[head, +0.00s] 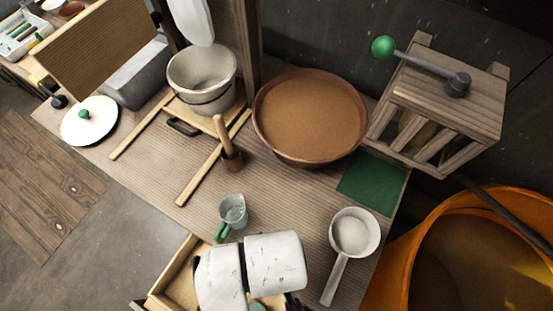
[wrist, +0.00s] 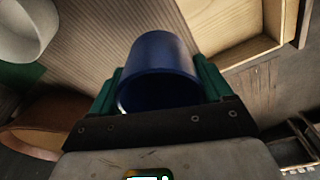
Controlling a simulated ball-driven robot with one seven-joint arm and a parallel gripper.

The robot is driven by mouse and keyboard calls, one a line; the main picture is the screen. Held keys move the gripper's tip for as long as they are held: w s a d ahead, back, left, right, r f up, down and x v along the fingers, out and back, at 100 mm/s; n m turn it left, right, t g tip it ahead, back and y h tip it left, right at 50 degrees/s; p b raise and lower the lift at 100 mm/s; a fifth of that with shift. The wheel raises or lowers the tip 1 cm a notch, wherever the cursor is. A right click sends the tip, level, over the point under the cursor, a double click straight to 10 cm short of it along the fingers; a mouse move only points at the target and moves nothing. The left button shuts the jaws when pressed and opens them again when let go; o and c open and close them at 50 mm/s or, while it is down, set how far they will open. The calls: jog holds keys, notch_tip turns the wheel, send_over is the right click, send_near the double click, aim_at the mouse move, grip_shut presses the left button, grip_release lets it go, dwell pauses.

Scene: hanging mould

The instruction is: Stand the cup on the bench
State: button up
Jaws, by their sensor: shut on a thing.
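A dark blue cup (wrist: 160,55) is held between the green fingers of my gripper (wrist: 158,88) in the wrist view. The gripper is shut on its sides. The cup's open mouth faces the wrist camera and its closed end points away. The striped wooden bench (head: 290,215) shows behind the cup in the wrist view (wrist: 100,35). I cannot tell the gap between cup and bench. In the head view my white arm hides the cup and most of the gripper, over the bench's front edge by an open drawer.
A white saucepan (head: 353,235), a grey jug with a green handle (head: 233,210) and a green mat (head: 370,185) surround the bare bench area. A bowl of brown sand (head: 310,115) stands behind. The open wooden drawer (head: 172,280) juts out in front; an orange bin (head: 400,265) stands right.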

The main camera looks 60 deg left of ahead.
jog(key=w+a+f, duration=0.1)
jog(key=w+f, duration=0.3)
jog(key=w+a+f, duration=0.1)
jog(key=w+f, duration=0.1)
jog(key=shift+a+f, duration=0.3)
jog(key=shift+f+p, duration=0.65)
jog(key=shift+f, duration=0.9)
jog(key=shift+f, duration=0.1)
jog(key=o, duration=1)
jog(key=shift+o, duration=0.2)
notch_tip(320, 180, up, 12)
jog(key=d, duration=0.1)
jog(key=shift+w+d, duration=0.2)
jog(key=shift+d, duration=0.2)
